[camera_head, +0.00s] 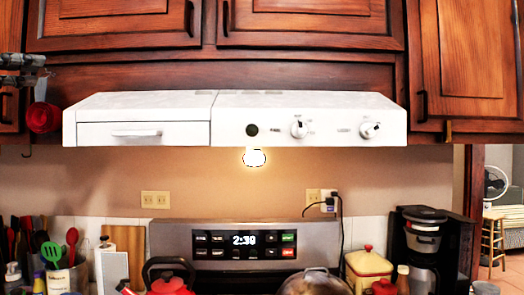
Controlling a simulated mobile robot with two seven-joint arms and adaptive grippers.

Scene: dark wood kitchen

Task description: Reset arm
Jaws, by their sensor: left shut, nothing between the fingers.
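My left gripper (40,70) comes in at the left edge of the head view, in front of the upper cabinets and left of the white range hood (240,118). Only its grey front part shows, and it is small in the picture. Its fingers are shut with nothing between them. A red round thing (43,117) shows just below it; I cannot tell whether it is near the gripper in depth. My right gripper is not in view.
Dark wood cabinets (310,22) hang above the hood. Below are the stove panel (245,245), a red-lidded kettle (170,285), a pot with a glass lid (315,282), a yellow canister (368,268), a coffee maker (425,250) and utensils (52,252). A doorway opens at right.

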